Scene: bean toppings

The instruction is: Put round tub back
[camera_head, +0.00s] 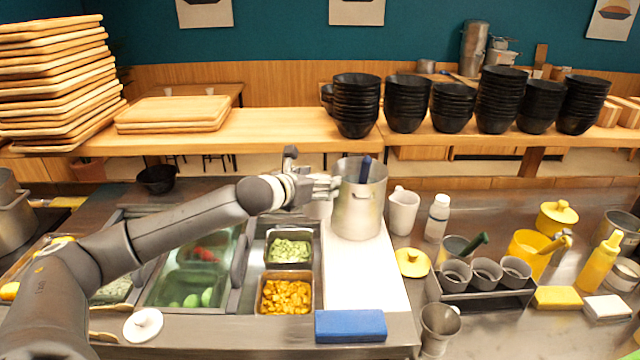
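The round tub (358,213) is a tall grey metal cylinder with a dark blue handle standing up out of its mouth. It appears upright at the far end of a white board (367,277); I cannot tell whether it rests on it or hangs just above it. My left gripper (332,187) reaches in from the left, with its fingertips at the tub's left side, near the rim. The fingers are small and overlap the tub's edge, so their grip is unclear. My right gripper is not in view.
Pans of green (289,250) and orange (286,296) toppings sit left of the board. A blue block (350,325) lies at its near end. A white pitcher (403,211), a white bottle (437,218) and a yellow lid (411,262) stand right. Black bowls (356,105) line the shelf behind.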

